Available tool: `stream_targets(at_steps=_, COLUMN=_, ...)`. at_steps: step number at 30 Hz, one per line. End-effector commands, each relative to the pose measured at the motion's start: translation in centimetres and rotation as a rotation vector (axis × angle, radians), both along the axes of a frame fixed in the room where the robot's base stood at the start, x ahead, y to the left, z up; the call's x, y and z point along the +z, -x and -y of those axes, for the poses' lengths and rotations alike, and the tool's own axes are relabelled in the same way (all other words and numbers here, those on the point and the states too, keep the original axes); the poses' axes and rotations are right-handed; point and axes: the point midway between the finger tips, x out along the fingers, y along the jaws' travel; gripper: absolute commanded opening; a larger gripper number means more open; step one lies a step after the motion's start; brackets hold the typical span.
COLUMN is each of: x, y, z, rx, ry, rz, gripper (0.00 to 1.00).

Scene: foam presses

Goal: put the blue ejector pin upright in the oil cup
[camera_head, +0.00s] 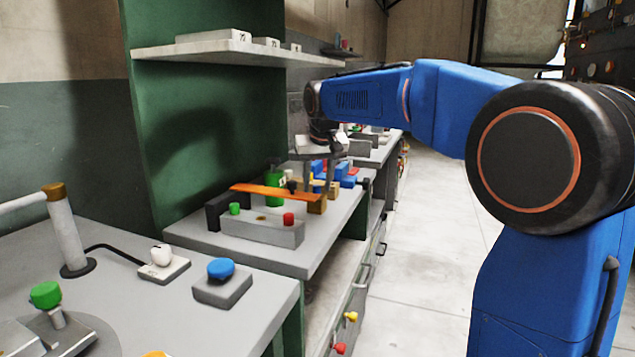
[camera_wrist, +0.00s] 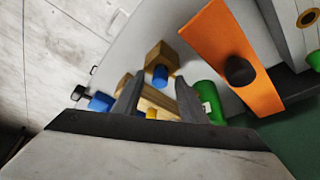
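My gripper (camera_head: 314,178) hangs over the middle bench, pointing down. In the wrist view its two fingers (camera_wrist: 160,100) are apart, with nothing seen held between them. A small blue cylinder (camera_wrist: 160,75), perhaps the blue ejector pin, shows at a wooden block (camera_wrist: 159,57) just beyond the fingertips. Another blue piece (camera_wrist: 100,101) lies left of the left finger. A green cylinder with a white label (camera_wrist: 208,98) stands right of the right finger; it also shows in the head view (camera_head: 275,183). I cannot tell which thing is the oil cup.
An orange bar (camera_head: 270,191) with a black knob crosses the bench beside the gripper. A grey block (camera_head: 262,231) with green and red knobs stands in front. Blue and yellow pieces lie behind. A shelf (camera_head: 230,52) overhangs the bench; the floor (camera_head: 415,260) at right is clear.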

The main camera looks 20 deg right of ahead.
Motion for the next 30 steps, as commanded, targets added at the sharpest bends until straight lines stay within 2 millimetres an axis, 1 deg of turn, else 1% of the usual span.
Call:
stream_targets(at_steps=9, x=0.1, y=0.0, z=0.0, rx=0.0, ry=0.0, rz=0.0, gripper=0.4)
stream_targets(at_steps=11, x=0.4, y=0.1, z=0.0, rx=0.0, ry=0.0, rz=0.0, gripper=0.4)
stream_targets(at_steps=14, x=1.3, y=0.5, z=0.0, rx=0.0, ry=0.0, rz=0.001, gripper=0.4)
stream_targets(at_steps=17, x=2.8, y=1.1, z=-0.1, rx=0.0, ry=-0.001, rz=0.003, gripper=0.4)
stream_targets(at_steps=30, x=10.9, y=4.5, z=-0.2, rx=0.0, ry=-0.001, rz=0.003, gripper=0.4)
